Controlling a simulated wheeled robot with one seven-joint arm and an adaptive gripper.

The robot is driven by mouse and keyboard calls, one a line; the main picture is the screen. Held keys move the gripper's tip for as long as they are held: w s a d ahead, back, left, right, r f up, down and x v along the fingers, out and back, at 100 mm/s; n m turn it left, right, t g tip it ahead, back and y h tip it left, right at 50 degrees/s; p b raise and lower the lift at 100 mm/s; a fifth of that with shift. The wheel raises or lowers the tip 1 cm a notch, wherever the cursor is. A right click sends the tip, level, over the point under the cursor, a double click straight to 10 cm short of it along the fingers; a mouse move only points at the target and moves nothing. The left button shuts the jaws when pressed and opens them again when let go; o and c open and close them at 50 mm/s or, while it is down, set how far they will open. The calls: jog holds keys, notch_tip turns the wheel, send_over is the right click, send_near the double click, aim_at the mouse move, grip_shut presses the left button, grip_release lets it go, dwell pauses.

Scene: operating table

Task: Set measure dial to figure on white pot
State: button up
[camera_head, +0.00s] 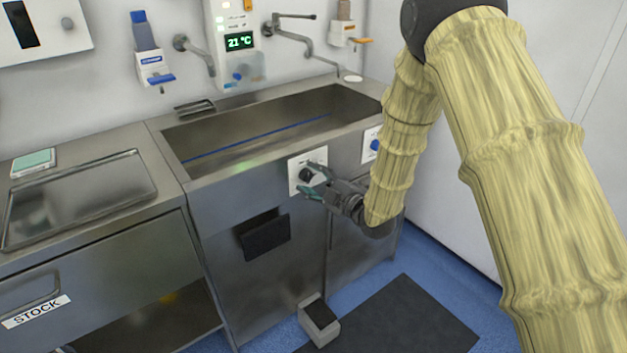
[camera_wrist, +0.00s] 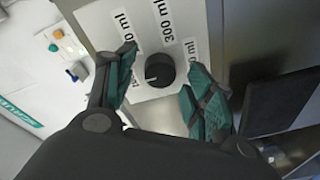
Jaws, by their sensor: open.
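The measure dial is a black round knob on a white plate; it shows in the wrist view (camera_wrist: 160,68) and on the sink unit's front in the head view (camera_head: 306,174). A label beside it reads 300 ml (camera_wrist: 166,20); other ml labels are partly hidden by my fingers. A pale mark shows on the knob's lower left in the wrist view. My gripper (camera_wrist: 159,76) is open, with its green-padded fingers on either side of the knob; contact cannot be told. It also shows in the head view (camera_head: 309,181). I cannot identify a white pot in either view.
A blue knob (camera_head: 375,145) sits on a second plate to the right. The steel sink (camera_head: 225,168) is above the dial. A dark flap (camera_head: 263,236) juts from the front below left. A tray (camera_head: 80,196) lies on the left counter. A small box (camera_head: 319,321) stands on the floor.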

jog(key=c, duration=1)
